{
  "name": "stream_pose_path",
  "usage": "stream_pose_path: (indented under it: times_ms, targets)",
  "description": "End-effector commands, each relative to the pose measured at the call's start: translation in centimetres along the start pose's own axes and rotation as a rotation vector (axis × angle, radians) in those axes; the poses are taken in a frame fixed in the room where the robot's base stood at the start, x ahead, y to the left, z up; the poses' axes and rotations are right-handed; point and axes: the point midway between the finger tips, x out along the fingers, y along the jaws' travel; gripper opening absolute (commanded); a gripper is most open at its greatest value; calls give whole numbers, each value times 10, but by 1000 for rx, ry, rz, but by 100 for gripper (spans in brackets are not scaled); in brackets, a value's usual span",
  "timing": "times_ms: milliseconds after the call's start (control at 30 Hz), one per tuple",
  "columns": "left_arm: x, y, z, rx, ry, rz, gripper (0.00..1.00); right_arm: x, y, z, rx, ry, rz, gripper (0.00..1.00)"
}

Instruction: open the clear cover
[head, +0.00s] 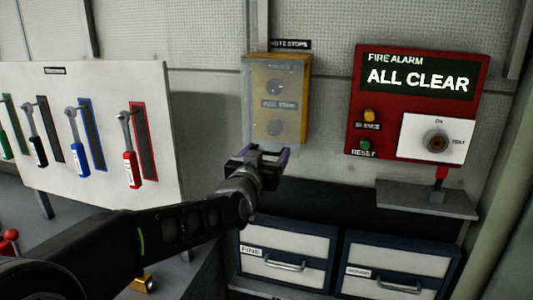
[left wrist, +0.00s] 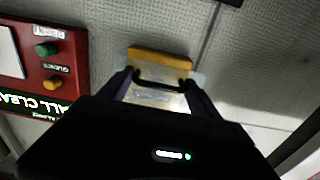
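A clear cover (head: 247,100) sits closed over a yellow box (head: 306,100) on the wall under a "REMOTE STOPS" label. Round dark controls show through it. My left gripper (head: 268,151) is just below and in front of the cover's lower edge, with its fingers apart. In the left wrist view, which is upside down, my left gripper (left wrist: 161,80) is open and the yellow box (left wrist: 160,57) lies beyond the fingertips. A pale see-through part of the cover shows between the fingers. I cannot tell whether they touch it. My right gripper is not in view.
A red fire alarm panel (head: 364,95) is to the right, with a small grey shelf (head: 425,199) below it. A white board (head: 80,85) with several coloured wrenches is at left. Drawers (head: 288,255) are below my left gripper.

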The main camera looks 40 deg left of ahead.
Motion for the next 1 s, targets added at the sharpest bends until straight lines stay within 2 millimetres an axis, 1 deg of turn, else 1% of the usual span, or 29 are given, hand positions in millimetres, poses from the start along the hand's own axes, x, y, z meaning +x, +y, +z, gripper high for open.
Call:
stream_pose_path:
  times_ms: [33,67,800,1000]
  targets:
    - [0,0,0,0,0,0,64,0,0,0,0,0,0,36]
    - [0,0,0,0,0,0,61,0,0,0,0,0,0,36]
    - [0,0,0,0,0,0,1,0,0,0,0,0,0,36]
    - [-3,0,0,0,1,0,0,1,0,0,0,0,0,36]
